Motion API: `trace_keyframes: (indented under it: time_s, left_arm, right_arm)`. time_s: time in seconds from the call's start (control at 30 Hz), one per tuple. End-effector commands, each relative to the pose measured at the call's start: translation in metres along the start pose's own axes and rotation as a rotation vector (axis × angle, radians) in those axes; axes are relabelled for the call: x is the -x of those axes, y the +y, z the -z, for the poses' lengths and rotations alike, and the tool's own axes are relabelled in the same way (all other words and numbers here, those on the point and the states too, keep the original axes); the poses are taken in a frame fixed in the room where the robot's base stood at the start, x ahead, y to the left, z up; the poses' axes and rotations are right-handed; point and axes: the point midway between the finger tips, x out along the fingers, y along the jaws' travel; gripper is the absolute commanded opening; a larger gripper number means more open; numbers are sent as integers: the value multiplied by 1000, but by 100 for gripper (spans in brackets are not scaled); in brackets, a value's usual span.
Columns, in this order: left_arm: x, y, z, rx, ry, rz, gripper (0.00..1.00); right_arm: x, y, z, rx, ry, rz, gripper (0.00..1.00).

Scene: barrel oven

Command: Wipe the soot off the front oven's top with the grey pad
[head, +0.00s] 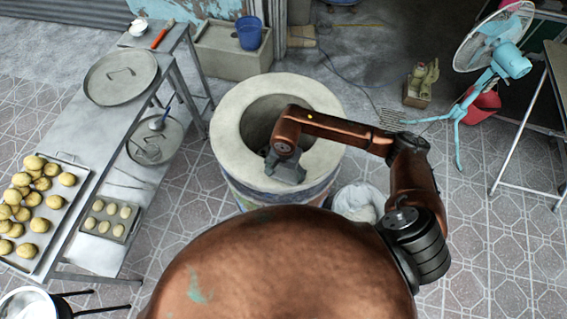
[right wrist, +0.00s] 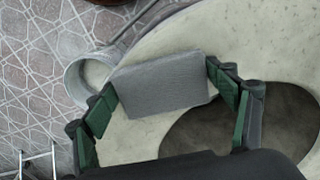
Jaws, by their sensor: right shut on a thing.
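The front oven (head: 229,130) is a round barrel with a pale cream top ring around a dark open mouth. Its top also fills much of the right wrist view (right wrist: 265,45). The ring looks faintly mottled there, and I cannot make out a clear soot patch. My right gripper (head: 284,168) is over the near part of the ring, beside the mouth. In the right wrist view its two green-padded fingers (right wrist: 166,88) are shut on the grey pad (right wrist: 163,84), a plain grey block. I cannot tell whether the pad touches the ring. My left gripper is not in view.
A metal table at left holds trays of buns (head: 36,199), a round lid (head: 121,76) and a ladle. A white bucket (head: 358,201) stands on the floor right of the oven. A blue fan (head: 497,55) stands at far right. Tiled floor at lower right is clear.

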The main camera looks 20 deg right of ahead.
Motion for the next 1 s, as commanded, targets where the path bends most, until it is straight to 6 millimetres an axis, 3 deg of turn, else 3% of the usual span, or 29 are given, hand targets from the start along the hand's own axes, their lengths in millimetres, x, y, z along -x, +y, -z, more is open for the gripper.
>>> trace_keyframes:
  time_s: [0.07, 0.6, 1.0]
  left_arm:
    - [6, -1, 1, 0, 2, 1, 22]
    - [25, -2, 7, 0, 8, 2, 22]
    - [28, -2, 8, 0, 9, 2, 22]
  right_arm:
    - [24, 0, 3, 0, 7, 4, 56]
    - [70, 3, 3, -6, 4, 1, 56]
    - [79, 4, 3, -9, 3, 0, 56]
